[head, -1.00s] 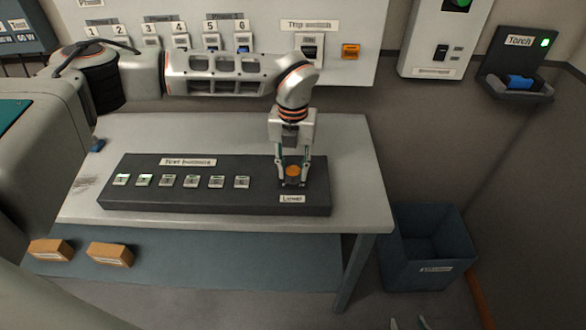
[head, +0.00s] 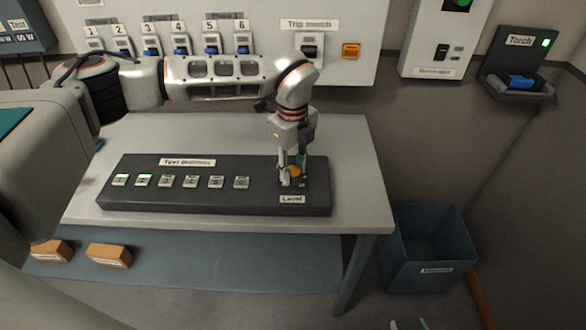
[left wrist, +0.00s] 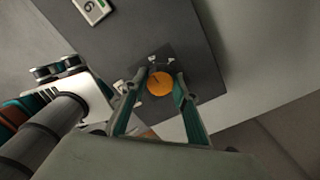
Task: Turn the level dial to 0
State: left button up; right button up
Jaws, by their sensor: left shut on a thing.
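The orange level dial (head: 296,171) sits at the right end of the dark test-button console, behind the label "Level" (head: 292,199). It also shows in the left wrist view (left wrist: 159,84) as a round orange cap with a faint line across it. My left gripper (head: 291,178) points down from above and is shut on the dial, with one finger on each side in the left wrist view (left wrist: 164,91). The dial's scale marks are too small to read. My right gripper (head: 409,324) shows only its fingertips at the bottom edge, spread apart and empty.
The console (head: 135,193) carries a row of several test buttons and lies on a grey table (head: 345,150). Numbered switches and a trip switch (head: 310,46) are on the wall panel behind. A blue bin (head: 425,275) stands right of the table. Boxes (head: 110,255) lie on the lower shelf.

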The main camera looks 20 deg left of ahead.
aim_at(293, 170)
pick_arm(q)
jog(key=n, duration=0.4)
jog(key=shift+f+n, duration=0.1)
jog(key=shift+n, duration=2.2)
jog(key=o, duration=1.1)
jog(key=shift+r, duration=0.3)
notch_tip(293, 170, up, 12)
jog(key=shift+f, duration=0.25)
